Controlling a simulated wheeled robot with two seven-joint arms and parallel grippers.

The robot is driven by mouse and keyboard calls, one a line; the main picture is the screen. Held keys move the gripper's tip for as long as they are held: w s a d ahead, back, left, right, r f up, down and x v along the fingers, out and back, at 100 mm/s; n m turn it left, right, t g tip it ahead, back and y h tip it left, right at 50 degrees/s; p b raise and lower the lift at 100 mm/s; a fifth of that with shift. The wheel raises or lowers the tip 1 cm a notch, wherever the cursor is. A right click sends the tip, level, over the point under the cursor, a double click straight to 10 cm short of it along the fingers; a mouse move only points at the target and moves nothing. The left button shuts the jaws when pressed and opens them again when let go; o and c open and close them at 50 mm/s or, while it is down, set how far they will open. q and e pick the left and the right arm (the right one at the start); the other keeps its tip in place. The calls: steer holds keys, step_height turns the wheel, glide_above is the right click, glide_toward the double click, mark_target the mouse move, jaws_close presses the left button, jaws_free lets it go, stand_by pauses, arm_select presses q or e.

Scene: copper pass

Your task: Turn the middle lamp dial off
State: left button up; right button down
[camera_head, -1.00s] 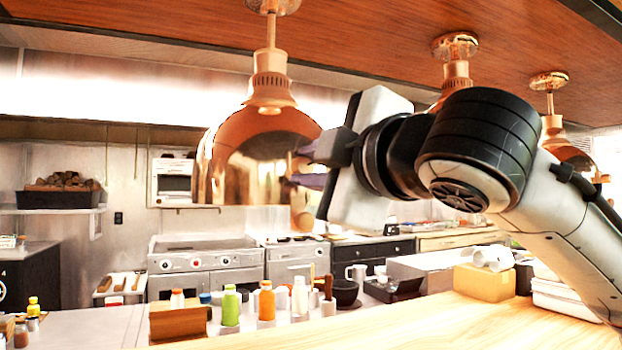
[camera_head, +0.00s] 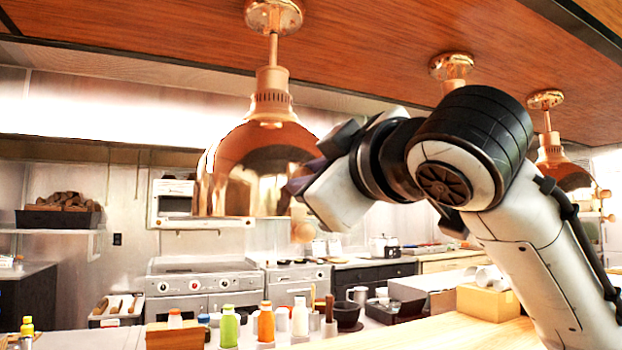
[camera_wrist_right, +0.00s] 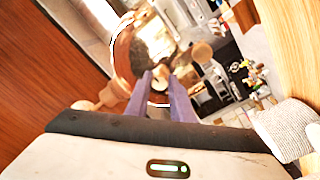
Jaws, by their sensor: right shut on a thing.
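A large copper lamp (camera_head: 240,170) hangs left of centre in the head view. My right gripper (camera_head: 305,175) is at the right side of its shade, shut on its side dial, which is mostly hidden by the gripper. A round wooden knob (camera_head: 302,231) shows just below the gripper. In the right wrist view the purple fingers (camera_wrist_right: 163,85) are close together against the lamp shade (camera_wrist_right: 128,55), and a wooden knob (camera_wrist_right: 201,52) lies beyond them. My left gripper is not in view.
Two more copper lamps hang to the right; one (camera_head: 452,70) is mostly behind my right arm, the other (camera_head: 562,172) is farther right. A wooden ceiling (camera_head: 370,40) is close above. Bottles, including a green one (camera_head: 229,328), stand below on the counter.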

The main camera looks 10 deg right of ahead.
steer(key=c, duration=1.5)
jaws_free()
steer(key=shift+c, duration=0.2)
steer(key=shift+s, duration=0.15)
steer(key=s+d+b, duration=0.1)
steer(key=s+d, duration=0.1)
steer(key=s, duration=0.8)
steer(key=shift+f+b, duration=0.15)
steer(key=shift+b, duration=0.25)
